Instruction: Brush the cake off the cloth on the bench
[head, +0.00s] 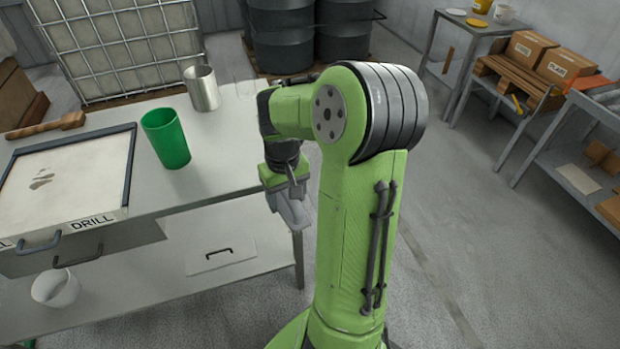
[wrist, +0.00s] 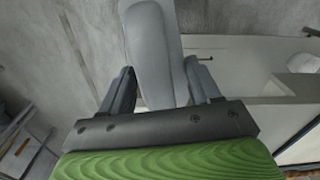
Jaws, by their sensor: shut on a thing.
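The pale cloth (head: 85,165) lies flat in a dark-edged frame on the bench at left in the head view. A wooden-handled brush (head: 45,126) lies on the bench behind the frame. My gripper (head: 284,190) is off the bench's right end, well right of the cloth. In the wrist view my gripper (wrist: 160,88) is shut on a grey, long, round-ended scoop-like tool (wrist: 150,45). That tool (head: 292,212) hangs below the jaws in the head view.
A green cup (head: 166,138) stands right of the cloth frame, with a metal beaker (head: 202,88) behind it. A white vessel (head: 56,288) stands on the lower shelf. Dark drums (head: 283,35) stand behind. The floor (head: 460,200) at right is open before the shelves.

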